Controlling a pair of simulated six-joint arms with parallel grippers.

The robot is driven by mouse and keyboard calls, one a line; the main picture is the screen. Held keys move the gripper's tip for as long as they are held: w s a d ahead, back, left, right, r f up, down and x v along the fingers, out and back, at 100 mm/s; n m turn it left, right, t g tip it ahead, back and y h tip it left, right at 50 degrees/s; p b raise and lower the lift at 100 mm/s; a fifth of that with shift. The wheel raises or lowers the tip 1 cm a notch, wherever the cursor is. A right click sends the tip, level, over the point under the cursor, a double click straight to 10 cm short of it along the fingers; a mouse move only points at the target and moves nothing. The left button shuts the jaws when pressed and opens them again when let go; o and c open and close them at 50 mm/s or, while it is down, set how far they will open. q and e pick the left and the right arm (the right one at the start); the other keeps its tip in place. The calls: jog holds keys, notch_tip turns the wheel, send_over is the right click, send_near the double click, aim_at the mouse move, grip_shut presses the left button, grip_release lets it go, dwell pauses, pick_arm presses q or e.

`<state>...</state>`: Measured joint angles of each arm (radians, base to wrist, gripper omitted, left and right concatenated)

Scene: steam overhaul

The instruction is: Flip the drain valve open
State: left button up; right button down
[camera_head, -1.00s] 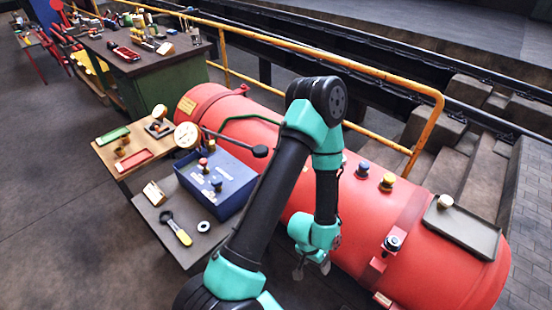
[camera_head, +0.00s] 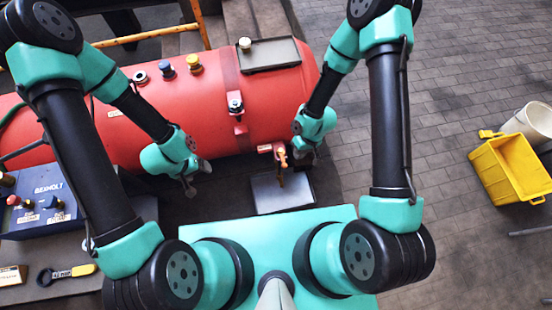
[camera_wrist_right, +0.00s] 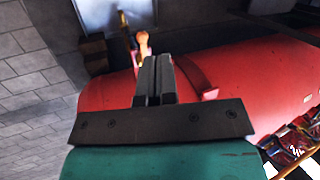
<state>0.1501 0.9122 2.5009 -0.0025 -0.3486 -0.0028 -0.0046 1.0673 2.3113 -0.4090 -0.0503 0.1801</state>
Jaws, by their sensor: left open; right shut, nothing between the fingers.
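The drain valve (camera_head: 281,156), with a small orange-brass handle, sits low near the right end of the red boiler (camera_head: 180,110), above a grey metal tray (camera_head: 268,196). In the right wrist view the valve's orange handle (camera_wrist_right: 142,42) shows just beyond my fingertips. My right gripper (camera_head: 297,157) is shut and empty, close beside the valve on its right. Whether it touches the handle I cannot tell. The right wrist view shows its fingers (camera_wrist_right: 155,68) together. My left gripper (camera_head: 199,178) is open and empty, in front of the boiler, left of the valve.
A blue box (camera_head: 45,205) and a wrench (camera_head: 68,273) are at the left. A yellow crate (camera_head: 510,168) stands on the paving at right.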

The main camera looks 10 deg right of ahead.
aim_at(283, 159)
jog(key=w+a+f+n+h, duration=0.3)
jog(key=w+a+f+n, duration=0.1)
jog(key=a, duration=0.2)
jog(key=w+a+f+n+h, duration=0.3)
jog(key=w+a+n+h, duration=0.1)
jog(key=a, duration=0.3)
jog(key=shift+w+f+n+t, duration=0.3)
jog(key=shift+w+f+n, duration=0.1)
jog(key=shift+w+n, duration=0.25)
jog(key=shift+f, duration=0.1)
jog(key=s+d+f, duration=0.3)
jog(key=d+f, duration=0.3)
jog(key=f, duration=0.4)
jog(key=shift+s, duration=0.2)
jog(key=shift+f, duration=0.1)
